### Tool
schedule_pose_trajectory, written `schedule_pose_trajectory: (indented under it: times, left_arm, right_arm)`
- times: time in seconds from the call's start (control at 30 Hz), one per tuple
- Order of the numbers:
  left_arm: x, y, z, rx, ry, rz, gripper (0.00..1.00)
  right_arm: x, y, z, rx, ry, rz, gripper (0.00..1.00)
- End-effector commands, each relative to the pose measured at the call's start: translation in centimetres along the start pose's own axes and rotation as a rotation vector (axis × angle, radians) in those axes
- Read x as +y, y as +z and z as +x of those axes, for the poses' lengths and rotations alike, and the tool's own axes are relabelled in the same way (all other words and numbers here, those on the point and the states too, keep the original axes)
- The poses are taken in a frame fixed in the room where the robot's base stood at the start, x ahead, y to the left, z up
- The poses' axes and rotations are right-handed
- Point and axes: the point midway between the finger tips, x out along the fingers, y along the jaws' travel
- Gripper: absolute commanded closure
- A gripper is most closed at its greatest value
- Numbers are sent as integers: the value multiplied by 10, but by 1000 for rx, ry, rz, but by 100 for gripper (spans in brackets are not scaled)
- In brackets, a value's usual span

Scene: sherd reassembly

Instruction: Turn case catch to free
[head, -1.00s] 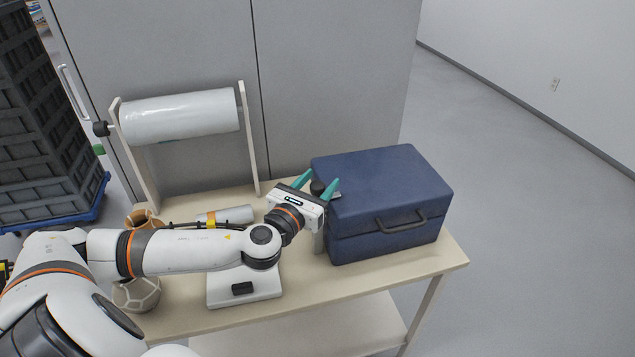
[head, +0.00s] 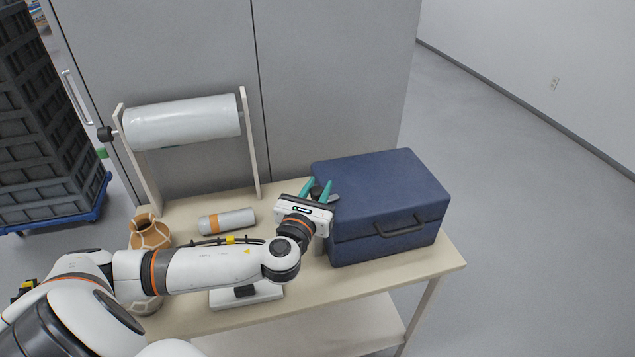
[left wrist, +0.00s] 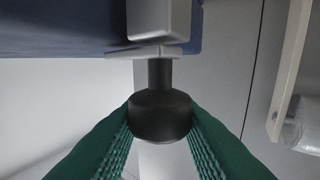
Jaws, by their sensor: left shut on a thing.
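The blue case (head: 380,195) stands closed on the right part of the table, its dark handle (head: 399,225) on the front face. The case catch is on its left side; its dark round knob (left wrist: 160,115) shows large in the left wrist view, on a short stem from a grey metal mount (left wrist: 158,20). My left gripper (head: 316,188) is shut on the knob, with a teal finger on each side. In the head view the knob is mostly hidden between the fingers. My right gripper is not in view.
A film roll on a stand (head: 182,120) is at the back left. Stacked dark crates (head: 45,130) stand at far left. The table's front right is clear.

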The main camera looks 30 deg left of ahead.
Motion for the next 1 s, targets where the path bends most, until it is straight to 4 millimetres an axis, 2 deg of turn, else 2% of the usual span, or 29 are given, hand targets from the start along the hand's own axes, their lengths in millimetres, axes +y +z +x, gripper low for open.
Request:
schedule_pose_trajectory:
  times: [0.03, 0.4, 0.7, 1.0]
  left_arm:
    - [2, -5, 0, -4, -41, -8, 94]
    - [2, -4, 0, -6, -391, -5, 94]
    - [2, -4, 0, -5, -676, -2, 94]
    - [2, -2, 1, -4, -960, -1, 94]
  right_arm:
    - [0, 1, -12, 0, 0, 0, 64]
    - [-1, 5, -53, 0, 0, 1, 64]
    - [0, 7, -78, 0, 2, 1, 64]
    - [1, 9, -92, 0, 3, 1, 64]
